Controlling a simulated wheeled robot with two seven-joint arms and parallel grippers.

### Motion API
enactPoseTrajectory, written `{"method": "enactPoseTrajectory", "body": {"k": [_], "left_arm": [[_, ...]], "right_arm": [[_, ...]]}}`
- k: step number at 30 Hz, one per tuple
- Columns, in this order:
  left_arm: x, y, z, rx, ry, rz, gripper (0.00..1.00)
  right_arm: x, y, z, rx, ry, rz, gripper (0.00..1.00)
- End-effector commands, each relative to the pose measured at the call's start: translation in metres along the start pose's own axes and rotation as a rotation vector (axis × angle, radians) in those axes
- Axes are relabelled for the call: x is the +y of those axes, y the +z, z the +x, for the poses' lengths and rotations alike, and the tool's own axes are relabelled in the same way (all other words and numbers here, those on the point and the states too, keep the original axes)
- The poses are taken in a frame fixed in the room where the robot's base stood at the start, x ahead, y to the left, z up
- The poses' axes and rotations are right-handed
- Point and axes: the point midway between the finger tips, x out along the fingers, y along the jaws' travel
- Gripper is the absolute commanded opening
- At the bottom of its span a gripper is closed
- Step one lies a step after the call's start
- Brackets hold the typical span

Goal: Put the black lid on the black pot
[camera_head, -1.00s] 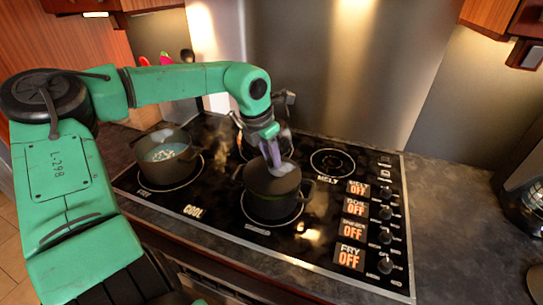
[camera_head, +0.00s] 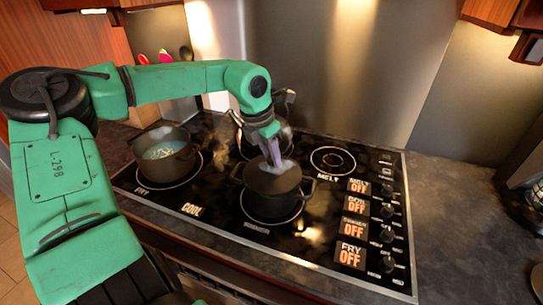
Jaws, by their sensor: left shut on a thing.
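The black pot (camera_head: 272,204) stands on the front middle burner of the stove, upright, with side handles showing. The black lid (camera_head: 265,180) lies over the pot's mouth and looks about level with the rim; whether it is fully seated is hard to tell. My left gripper (camera_head: 274,163) comes down from above and is shut on the lid's top, with pale steam around its fingertips. The lid's knob is hidden by the fingers and steam. My right gripper is not in view.
An open pot (camera_head: 172,156) with light contents stands on the left burner. Another steaming vessel (camera_head: 247,143) is partly hidden behind my left arm. The back right burner (camera_head: 333,161) is empty.

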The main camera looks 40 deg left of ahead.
Motion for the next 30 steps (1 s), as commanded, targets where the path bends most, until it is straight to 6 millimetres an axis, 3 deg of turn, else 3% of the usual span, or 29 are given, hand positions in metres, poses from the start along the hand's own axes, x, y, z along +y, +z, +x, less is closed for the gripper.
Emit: {"method": "enactPoseTrajectory", "body": {"k": [30], "left_arm": [[-0.0003,-0.0012,0.003,-0.001,0.0,0.0,0.0]], "right_arm": [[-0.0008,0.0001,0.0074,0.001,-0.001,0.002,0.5]]}}
